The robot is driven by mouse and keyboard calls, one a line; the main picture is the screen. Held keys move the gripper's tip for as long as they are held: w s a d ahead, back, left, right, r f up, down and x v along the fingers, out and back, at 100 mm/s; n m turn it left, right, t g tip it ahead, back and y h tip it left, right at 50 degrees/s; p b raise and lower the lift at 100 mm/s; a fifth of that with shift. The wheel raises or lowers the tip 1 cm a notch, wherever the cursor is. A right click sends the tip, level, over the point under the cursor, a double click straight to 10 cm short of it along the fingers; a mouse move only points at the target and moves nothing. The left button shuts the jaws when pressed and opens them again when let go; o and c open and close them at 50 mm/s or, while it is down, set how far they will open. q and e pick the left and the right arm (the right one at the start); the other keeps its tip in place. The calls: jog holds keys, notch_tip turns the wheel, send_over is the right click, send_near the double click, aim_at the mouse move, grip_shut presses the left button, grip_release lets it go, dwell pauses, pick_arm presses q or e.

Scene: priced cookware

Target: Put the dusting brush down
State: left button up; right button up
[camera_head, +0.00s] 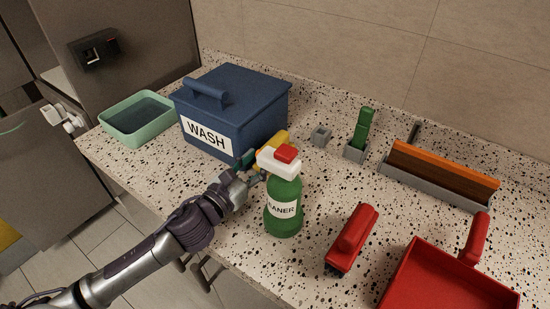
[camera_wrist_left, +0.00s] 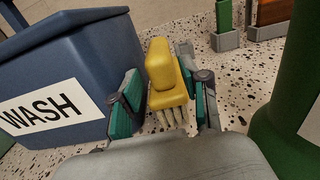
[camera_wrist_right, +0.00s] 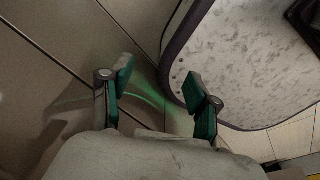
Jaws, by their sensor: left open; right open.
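The yellow brush (camera_wrist_left: 166,80) with pale bristles stands upright between the fingers of my left gripper (camera_wrist_left: 158,75), its bristles pointing down at the speckled counter (camera_head: 205,182). The fingers are apart, with a gap visible on the right side of the brush. Whether the bristles touch the counter is hard to tell. In the head view the brush (camera_head: 275,141) is partly hidden behind the green cleaner bottle, and my left gripper (camera_head: 249,172) is beside the bottle. My right gripper (camera_wrist_right: 158,82) is open and empty, away from the counter top, and out of the head view.
The blue WASH box (camera_head: 238,106) is close left of the brush, the green cleaner bottle (camera_head: 284,208) close right. A green tub (camera_head: 160,131), grey holders (camera_head: 320,136), an orange-and-brown brush (camera_head: 440,172), a red brush (camera_head: 352,238) and a red dustpan (camera_head: 440,282) also sit on the counter.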

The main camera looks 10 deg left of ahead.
aim_at(274, 144)
pick_arm(q)
jog(key=x, duration=0.5)
jog(key=p+x, duration=0.1)
jog(key=x, duration=0.1)
jog(key=shift+w+r, duration=0.15)
jog(key=shift+r, duration=0.1)
grip_shut()
